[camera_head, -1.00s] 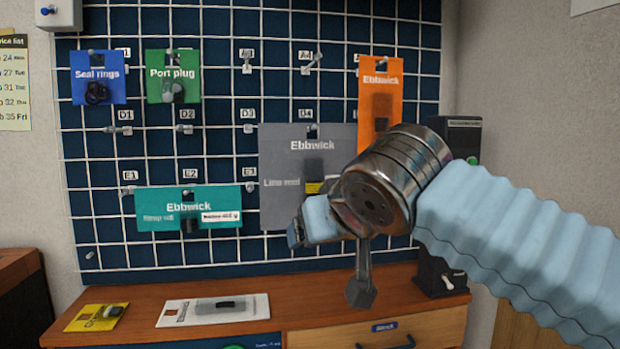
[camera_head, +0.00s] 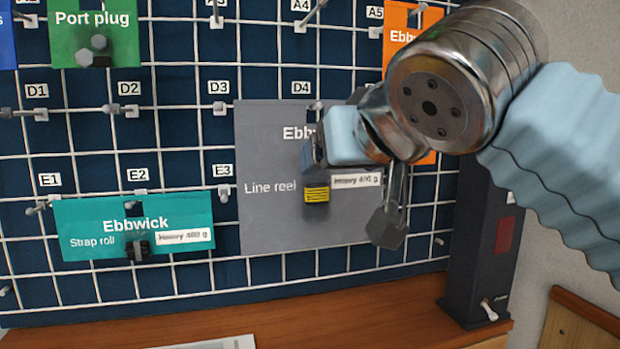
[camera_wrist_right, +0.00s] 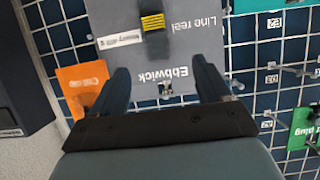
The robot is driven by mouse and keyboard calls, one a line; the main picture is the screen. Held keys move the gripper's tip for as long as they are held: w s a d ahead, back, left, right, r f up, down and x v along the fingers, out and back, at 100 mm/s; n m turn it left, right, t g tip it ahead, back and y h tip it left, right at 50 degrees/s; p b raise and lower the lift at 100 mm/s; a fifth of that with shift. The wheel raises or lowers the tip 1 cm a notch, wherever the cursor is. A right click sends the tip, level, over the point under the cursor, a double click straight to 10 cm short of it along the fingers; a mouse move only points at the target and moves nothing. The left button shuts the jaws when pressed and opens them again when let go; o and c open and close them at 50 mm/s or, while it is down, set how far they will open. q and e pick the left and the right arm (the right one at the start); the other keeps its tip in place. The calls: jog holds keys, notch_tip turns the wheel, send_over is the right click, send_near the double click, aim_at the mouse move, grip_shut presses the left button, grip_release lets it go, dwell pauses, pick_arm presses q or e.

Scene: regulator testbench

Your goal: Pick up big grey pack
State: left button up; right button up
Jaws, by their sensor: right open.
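The big grey pack (camera_head: 270,215), marked "Ebbwick" and "Line reel", hangs flat on a hook at D4 of the wire grid. It carries a yellow-striped label and a white "Heavy" label. My right gripper (camera_head: 314,152) is in front of the pack's upper right part and hides part of its title. In the right wrist view the gripper (camera_wrist_right: 164,82) is open, one finger on each side of the pack's top edge area. The grey pack (camera_wrist_right: 187,20) appears upside down there, with nothing clearly between the fingers. My left gripper is not in view.
An orange pack (camera_head: 398,20) hangs to the right, partly behind my right arm. A teal strap roll pack (camera_head: 90,217) hangs lower left and a green port plug pack (camera_head: 70,45) upper left. A dark upright device (camera_head: 490,250) stands on the wooden bench (camera_head: 330,325).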

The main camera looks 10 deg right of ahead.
send_near(319, 178)
jog(key=x, duration=0.8)
jog(key=shift+w+f, duration=0.15)
jog(key=shift+w, duration=0.05)
jog(key=shift+c, duration=0.4)
grip_shut()
